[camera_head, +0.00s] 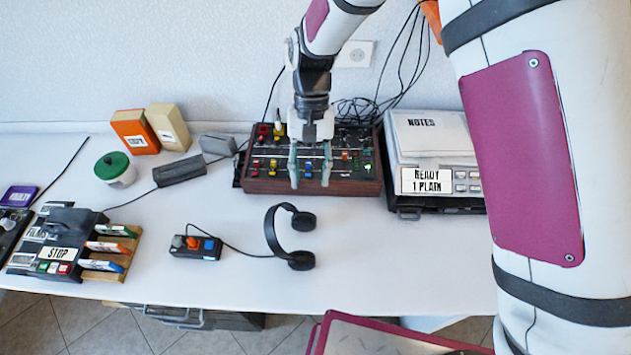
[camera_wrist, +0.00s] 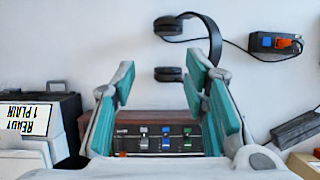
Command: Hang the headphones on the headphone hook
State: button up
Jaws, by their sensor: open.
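The black headphones (camera_head: 270,232) lie on the white table in the head view, with the headband to the left and both ear cups to the right. They also show in the wrist view (camera_wrist: 215,40), beyond my fingertips. A cable runs from them to a small black control box (camera_head: 195,246) with orange and blue parts. I cannot make out a headphone hook in either view.
A button console (camera_head: 312,188) stands below my gripper at the back. A white machine marked "READY 1 PLAIN" (camera_head: 436,150) is to its right. A green-lidded pot (camera_head: 115,170) and a "STOP" device (camera_head: 60,253) are left. Table around the headphones is mostly clear.

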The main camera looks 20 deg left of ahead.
jog(key=shift+r, duration=0.2)
jog(key=w+d+r+m+t+y, duration=0.15)
jog(key=d+r+t, duration=0.25)
jog(key=d+r, duration=1.25)
jog(key=s+d+r+t, duration=0.3)
jog(key=s+d+r, duration=0.2)
jog(key=s+d, duration=0.2)
jog(key=s+d+r+m+t, duration=0.1)
jog(key=s+d+r+t, duration=0.2)
jog(key=s+d+r, duration=0.2)
jog(key=s+d, duration=0.1)
jog(key=d, duration=0.2)
jog(key=shift+s, duration=0.35)
jog(key=shift+r+h, duration=0.15)
jog(key=shift+h, duration=0.1)
